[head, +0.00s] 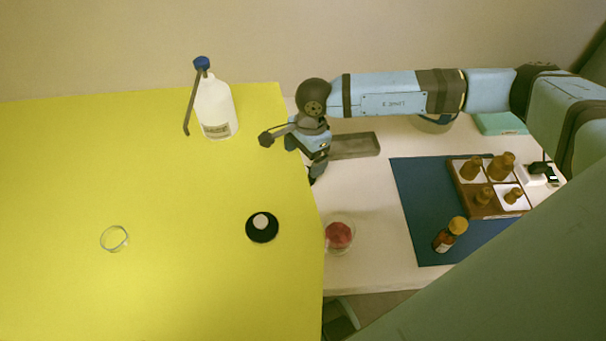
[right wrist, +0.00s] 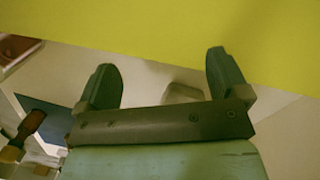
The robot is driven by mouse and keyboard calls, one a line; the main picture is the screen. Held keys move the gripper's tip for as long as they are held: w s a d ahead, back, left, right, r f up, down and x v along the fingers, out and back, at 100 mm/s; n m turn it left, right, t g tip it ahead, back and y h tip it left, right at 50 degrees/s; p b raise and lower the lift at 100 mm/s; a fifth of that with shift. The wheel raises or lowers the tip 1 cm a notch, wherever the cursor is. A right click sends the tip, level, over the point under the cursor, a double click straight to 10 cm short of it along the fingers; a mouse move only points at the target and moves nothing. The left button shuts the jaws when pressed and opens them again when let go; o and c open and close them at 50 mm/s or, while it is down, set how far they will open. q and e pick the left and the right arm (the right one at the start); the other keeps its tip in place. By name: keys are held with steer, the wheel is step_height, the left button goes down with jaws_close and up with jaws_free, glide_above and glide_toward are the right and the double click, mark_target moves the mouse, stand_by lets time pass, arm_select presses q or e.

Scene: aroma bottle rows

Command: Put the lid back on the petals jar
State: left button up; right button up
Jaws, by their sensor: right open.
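The petals jar (head: 339,236) is a small clear round container with red contents, on the pale table just right of the yellow surface's edge. No lid shows on it. A black disc with a pale round knob (head: 262,227), which looks like the lid, lies on the yellow surface left of the jar. My right gripper (head: 289,157) is open and empty, above the back right part of the yellow surface, behind the disc and the jar. Its two spread fingers (right wrist: 163,76) show in the right wrist view with nothing between them. My left gripper is not in view.
A white bottle with a blue cap (head: 217,108) stands at the back of the yellow surface (head: 70,160). A thin clear ring (head: 115,238) lies at left. A blue mat (head: 412,200) holds an amber bottle (head: 450,235) and a tray of brown bottles (head: 461,188).

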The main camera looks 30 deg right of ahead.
mark_target(303, 169)
steer(key=f, duration=0.5)
steer(key=shift+s+a+f, duration=0.1)
steer(key=shift+a, duration=0.2)
steer(key=c, duration=0.9)
